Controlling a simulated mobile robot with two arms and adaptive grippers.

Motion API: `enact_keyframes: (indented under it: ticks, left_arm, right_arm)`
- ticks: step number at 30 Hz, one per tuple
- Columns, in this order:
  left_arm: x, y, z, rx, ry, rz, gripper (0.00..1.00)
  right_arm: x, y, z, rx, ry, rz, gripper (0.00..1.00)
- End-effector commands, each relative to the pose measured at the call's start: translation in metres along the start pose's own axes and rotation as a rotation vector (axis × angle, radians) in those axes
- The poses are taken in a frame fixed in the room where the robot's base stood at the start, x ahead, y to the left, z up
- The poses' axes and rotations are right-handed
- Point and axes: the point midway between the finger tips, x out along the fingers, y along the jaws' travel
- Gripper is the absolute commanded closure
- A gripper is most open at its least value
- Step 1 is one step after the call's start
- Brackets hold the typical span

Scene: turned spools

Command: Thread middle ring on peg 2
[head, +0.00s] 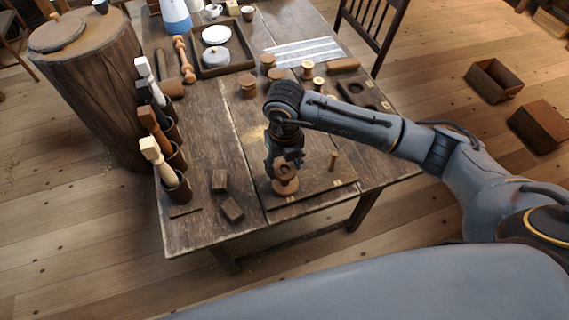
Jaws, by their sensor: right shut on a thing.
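My right gripper (283,160) points down over the front of the table and is shut on a turned wooden ring, taken to be the middle ring (284,173). Below it a wider light wooden piece (286,187) sits on the dark board (312,196). I cannot tell whether the held ring touches this piece or is around a peg there, as the gripper hides the area. A bare upright wooden peg (333,160) stands on the board to the right. Its number cannot be read. My left gripper is not in view.
Several turned spools (248,87) stand farther back, near a board with dark holes (372,95). Two dark blocks (232,208) lie at the front left. Holders with mallets or chisels (178,188) line the left edge. A tray (238,62) with dishes is behind.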

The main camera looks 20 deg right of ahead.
Motion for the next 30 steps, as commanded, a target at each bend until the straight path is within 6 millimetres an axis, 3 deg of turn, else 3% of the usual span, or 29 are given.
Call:
enact_keyframes:
  ticks: [27,28,30]
  left_arm:
    - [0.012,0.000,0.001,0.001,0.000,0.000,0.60]
    - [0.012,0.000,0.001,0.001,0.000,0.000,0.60]
    - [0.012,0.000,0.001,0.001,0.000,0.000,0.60]
  right_arm:
    - [0.013,0.000,0.000,0.000,0.000,0.000,0.67]
    - [0.013,0.000,0.000,0.000,0.000,0.000,0.39]
    - [0.013,0.000,0.000,0.000,0.000,0.000,0.25]
